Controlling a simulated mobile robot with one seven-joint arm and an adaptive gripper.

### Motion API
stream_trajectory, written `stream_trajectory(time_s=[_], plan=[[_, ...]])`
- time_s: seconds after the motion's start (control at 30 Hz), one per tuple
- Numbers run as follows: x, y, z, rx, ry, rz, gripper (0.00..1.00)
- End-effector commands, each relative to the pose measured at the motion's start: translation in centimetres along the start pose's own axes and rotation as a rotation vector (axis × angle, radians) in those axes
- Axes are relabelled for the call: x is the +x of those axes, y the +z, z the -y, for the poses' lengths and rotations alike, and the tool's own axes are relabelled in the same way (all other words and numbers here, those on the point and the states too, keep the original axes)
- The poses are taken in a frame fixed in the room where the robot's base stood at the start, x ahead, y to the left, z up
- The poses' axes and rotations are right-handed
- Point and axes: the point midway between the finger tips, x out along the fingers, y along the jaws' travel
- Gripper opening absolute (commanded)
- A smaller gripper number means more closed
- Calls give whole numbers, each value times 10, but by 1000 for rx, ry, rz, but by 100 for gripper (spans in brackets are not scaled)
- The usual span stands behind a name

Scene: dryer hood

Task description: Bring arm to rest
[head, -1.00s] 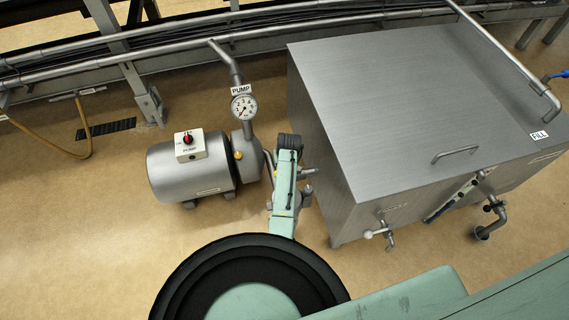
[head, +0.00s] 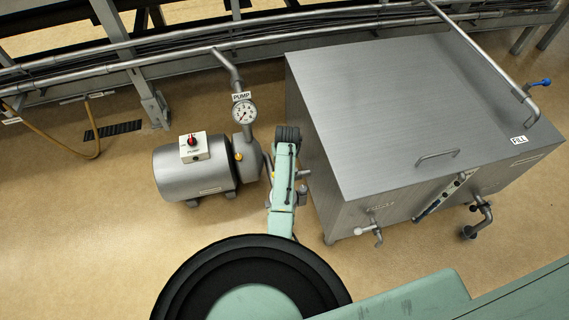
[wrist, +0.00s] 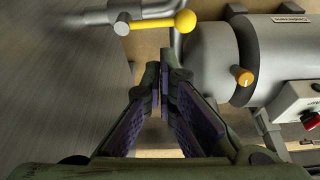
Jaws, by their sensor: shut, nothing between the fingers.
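My gripper (wrist: 163,66) shows in the wrist view with its dark fingers close together at the tips and nothing held. In the head view my green arm reaches between the pump (head: 195,168) and the steel tank (head: 385,110), and the arm hides the gripper there. In the wrist view the pump's grey body (wrist: 285,50) is to the right of the fingers. A yellow-handled valve (wrist: 184,21) on a pipe is just beyond the fingertips. I cannot tell the exact gap between it and the fingers.
The tank's grey side (wrist: 55,75) stands close on the left in the wrist view. A pressure gauge (head: 244,112) rises above the pump. Pipes and a rail run along the back.

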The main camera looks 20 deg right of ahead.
Motion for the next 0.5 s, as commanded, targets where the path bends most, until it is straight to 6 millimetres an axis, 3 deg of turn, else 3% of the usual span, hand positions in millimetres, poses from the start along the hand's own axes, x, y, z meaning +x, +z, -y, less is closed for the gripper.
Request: stream_trajectory(time_s=[0.5], plan=[[-6, -6, 0, 0, 0, 2, 0]])
